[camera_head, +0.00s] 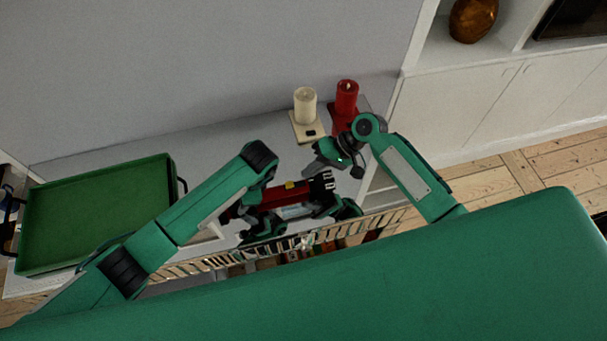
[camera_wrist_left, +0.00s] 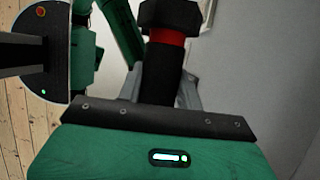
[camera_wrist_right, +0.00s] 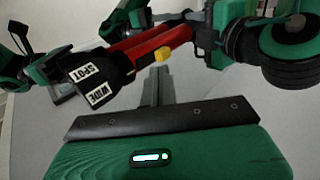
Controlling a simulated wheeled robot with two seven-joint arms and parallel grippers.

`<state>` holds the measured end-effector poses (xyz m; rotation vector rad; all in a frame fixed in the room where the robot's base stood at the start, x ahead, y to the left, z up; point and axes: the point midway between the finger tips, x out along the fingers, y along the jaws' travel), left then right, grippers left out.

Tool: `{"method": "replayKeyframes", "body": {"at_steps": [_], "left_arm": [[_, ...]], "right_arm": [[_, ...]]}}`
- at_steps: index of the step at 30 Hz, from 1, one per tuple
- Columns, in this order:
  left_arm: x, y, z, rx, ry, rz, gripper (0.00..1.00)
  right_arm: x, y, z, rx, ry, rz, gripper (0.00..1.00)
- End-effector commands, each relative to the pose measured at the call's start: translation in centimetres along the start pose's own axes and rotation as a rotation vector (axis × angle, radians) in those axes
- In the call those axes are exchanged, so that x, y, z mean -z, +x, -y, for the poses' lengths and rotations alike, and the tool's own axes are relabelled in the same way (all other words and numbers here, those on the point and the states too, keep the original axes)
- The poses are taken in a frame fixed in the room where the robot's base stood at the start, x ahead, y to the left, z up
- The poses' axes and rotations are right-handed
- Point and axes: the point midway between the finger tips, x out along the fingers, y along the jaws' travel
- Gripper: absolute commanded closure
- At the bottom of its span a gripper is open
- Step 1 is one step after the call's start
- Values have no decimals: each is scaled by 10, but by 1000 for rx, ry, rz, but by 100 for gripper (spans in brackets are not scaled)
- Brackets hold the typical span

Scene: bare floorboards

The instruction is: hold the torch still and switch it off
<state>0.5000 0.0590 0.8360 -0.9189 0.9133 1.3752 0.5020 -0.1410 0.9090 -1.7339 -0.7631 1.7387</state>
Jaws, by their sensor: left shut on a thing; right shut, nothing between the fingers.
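The torch (camera_head: 270,196) has a red body, a black head marked SPOT and WIDE, and a yellow switch. It lies nearly level above the white surface, head to the right in the head view. The right wrist view shows the torch (camera_wrist_right: 150,45) with its yellow switch (camera_wrist_right: 163,55). My left gripper (camera_head: 243,206) is shut on the torch's black rear part, seen close in the left wrist view (camera_wrist_left: 160,75). My right gripper (camera_head: 308,167) is shut and empty, its fingertips (camera_wrist_right: 158,72) close to the switch. I cannot tell whether they touch it.
A green tray (camera_head: 95,165) sits at the left. A slatted rack (camera_head: 330,233) runs along the front. White cabinets (camera_head: 480,110) are at the right.

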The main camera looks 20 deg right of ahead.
Motion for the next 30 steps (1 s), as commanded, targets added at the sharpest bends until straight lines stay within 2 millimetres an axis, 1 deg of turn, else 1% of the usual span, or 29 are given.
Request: {"method": "replayKeyframes", "body": {"at_steps": [1, 3, 6, 10, 15, 25, 26, 27, 29, 30], "left_arm": [[0, 0, 0, 0, 0, 0, 94], [0, 0, 0, 0, 0, 0, 94], [0, 0, 0, 0, 0, 0, 94], [0, 0, 0, 0, 0, 0, 94], [0, 0, 0, 0, 0, 0, 94], [0, 0, 0, 0, 0, 0, 94], [0, 0, 0, 0, 0, 0, 58], [0, 0, 0, 0, 0, 0, 50], [0, 0, 0, 0, 0, 0, 39], [0, 0, 0, 0, 0, 0, 39]], "right_arm": [[0, -12, -1, -4, -2, -2, 100], [0, -26, -1, -4, 0, -2, 100], [0, -42, 0, -3, -1, 0, 100], [0, -58, 0, -2, -1, -1, 100], [0, -64, 0, -1, -1, 0, 100], [0, -64, 0, -1, 0, 0, 100], [0, -64, 0, -1, 0, 0, 100], [0, -64, 0, -1, 0, 0, 100], [0, -64, 0, -1, 0, 0, 100], [0, -64, 0, -1, 0, 0, 100]]}}
